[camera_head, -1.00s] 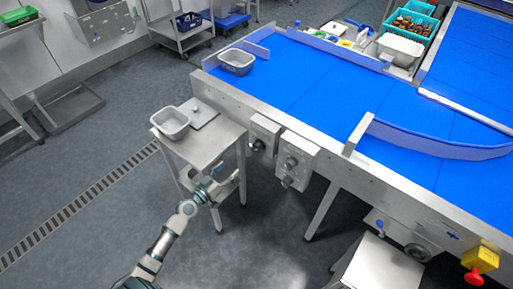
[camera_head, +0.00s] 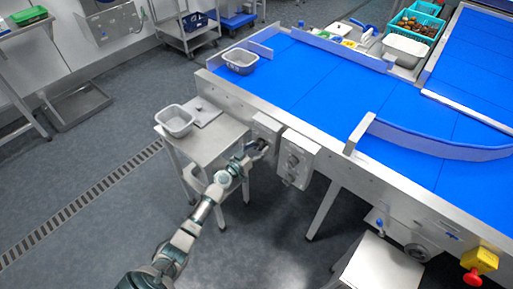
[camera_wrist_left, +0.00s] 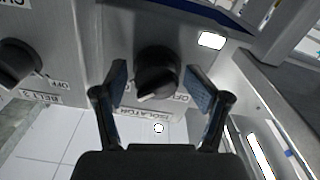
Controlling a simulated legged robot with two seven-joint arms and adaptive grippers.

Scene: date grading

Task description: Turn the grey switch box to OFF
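The grey switch box (camera_head: 267,127) is mounted on the side of the conveyor frame, above the small steel table's right end. In the left wrist view its black rotary knob (camera_wrist_left: 156,74) sits over a label reading ISOLATOR, with OFF printed at the knob's lower right. A pale mark on the knob points toward the lower left. My left gripper (camera_head: 259,147) is at the front of this box. In the wrist view the left gripper (camera_wrist_left: 160,88) is open, one finger on each side of the knob, with gaps between pads and knob. My right gripper is not in view.
A second grey box (camera_head: 297,158) with knobs is close on the right. The steel table (camera_head: 216,139) carries a grey tub (camera_head: 175,121). A red emergency button (camera_head: 472,278) is far right.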

